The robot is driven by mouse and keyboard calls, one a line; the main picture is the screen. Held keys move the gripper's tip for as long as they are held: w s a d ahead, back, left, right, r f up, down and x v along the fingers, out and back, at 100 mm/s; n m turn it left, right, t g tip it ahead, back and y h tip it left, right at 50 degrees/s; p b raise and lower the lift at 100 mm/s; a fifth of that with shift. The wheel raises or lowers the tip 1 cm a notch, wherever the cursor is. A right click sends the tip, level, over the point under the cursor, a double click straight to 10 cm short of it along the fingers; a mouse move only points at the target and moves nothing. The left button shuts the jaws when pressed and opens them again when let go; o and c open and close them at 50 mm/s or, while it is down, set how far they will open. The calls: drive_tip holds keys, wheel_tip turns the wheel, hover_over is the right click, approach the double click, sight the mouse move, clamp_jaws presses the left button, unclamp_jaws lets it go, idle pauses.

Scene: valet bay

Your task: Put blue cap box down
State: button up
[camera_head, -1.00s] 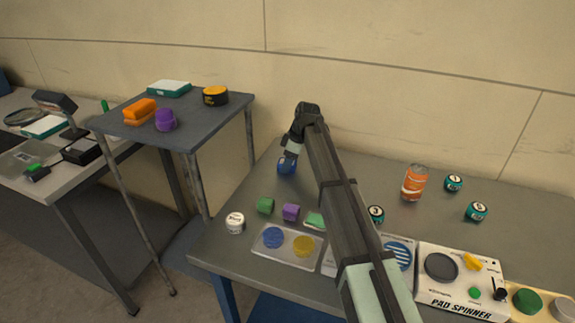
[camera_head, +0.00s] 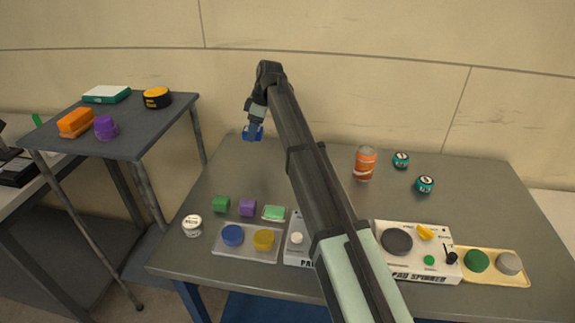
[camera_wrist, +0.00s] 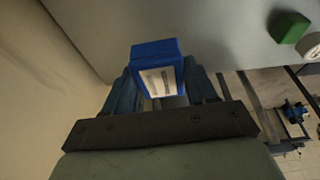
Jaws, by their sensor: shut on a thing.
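The blue cap box (camera_head: 254,132) is held by my gripper (camera_head: 253,125) at the back left of the grey worktable (camera_head: 330,205). In the wrist view the blue cap box (camera_wrist: 155,55) shows a white printed label and sits between the two fingers of my gripper (camera_wrist: 165,85). My gripper is shut on it. The box appears to be above the tabletop near the back wall; the exact gap is hard to tell. My arm hides part of the table's middle.
A green block (camera_head: 221,204), a purple block (camera_head: 248,207) and a white round tin (camera_head: 192,225) stand front left. A tray (camera_head: 232,254) holds blue and yellow discs. An orange can (camera_head: 365,163) and teal tins (camera_head: 425,184) stand right. A side table (camera_head: 125,140) stands left.

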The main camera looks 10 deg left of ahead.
drive_tip(key=d+m, duration=0.2)
drive_tip(key=d, duration=1.5)
drive_tip(key=shift+n, duration=0.7)
drive_tip(key=shift+s+f, duration=0.5)
drive_tip(key=shift+f, duration=1.2)
drive_tip(key=shift+s+f, duration=0.45)
drive_tip(key=shift+f, duration=1.2)
drive_tip(key=shift+s+f, duration=0.5)
drive_tip(key=shift+f, duration=1.2)
drive_tip(key=shift+f, duration=0.1)
drive_tip(key=o, duration=1.1)
drive_tip(key=shift+c, duration=0.2)
drive_tip(key=v, duration=1.2)
